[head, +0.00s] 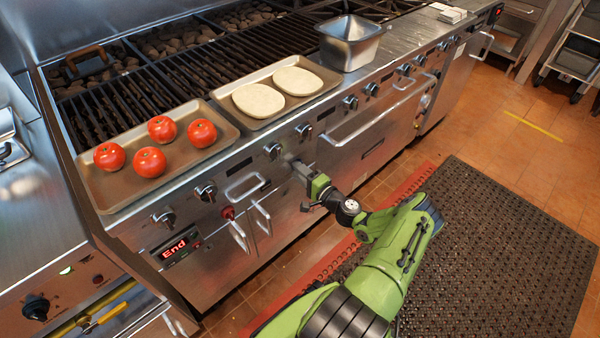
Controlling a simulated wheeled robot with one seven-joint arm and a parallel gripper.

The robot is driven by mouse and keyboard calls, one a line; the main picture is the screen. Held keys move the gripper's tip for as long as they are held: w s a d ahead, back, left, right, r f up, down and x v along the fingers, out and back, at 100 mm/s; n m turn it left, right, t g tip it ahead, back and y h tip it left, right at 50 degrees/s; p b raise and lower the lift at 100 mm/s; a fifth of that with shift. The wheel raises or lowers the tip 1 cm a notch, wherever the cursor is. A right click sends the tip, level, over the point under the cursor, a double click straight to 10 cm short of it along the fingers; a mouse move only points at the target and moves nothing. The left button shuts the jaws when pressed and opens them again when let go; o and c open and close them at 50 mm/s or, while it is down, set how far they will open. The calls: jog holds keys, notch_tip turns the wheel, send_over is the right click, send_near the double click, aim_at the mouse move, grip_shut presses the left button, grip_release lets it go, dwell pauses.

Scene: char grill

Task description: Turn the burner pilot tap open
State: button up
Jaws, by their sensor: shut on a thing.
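The char grill's steel front panel (345,122) runs diagonally across the head view, with a row of black knobs along it. My gripper (298,168) is at this panel, below and between two of the knobs. Its jaws are shut on a small fitting at the panel, which appears to be the burner pilot tap. The jaws hide most of this fitting, so its turn angle cannot be told. My green arm reaches to it from the lower right.
Two trays sit on the front ledge, one with several tomatoes (149,162), one with two flatbreads (258,100). A steel pan (348,45) stands farther right. A dark mat (500,240) covers the floor.

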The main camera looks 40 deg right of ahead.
jog(key=o, duration=1)
jog(key=s+p, duration=0.1)
jog(key=s, duration=0.4)
jog(key=s+p, duration=0.1)
jog(key=s, duration=0.4)
jog(key=s+p, duration=0.1)
jog(key=s, duration=0.4)
jog(key=shift+s+d, duration=0.25)
jog(key=shift+s, duration=0.15)
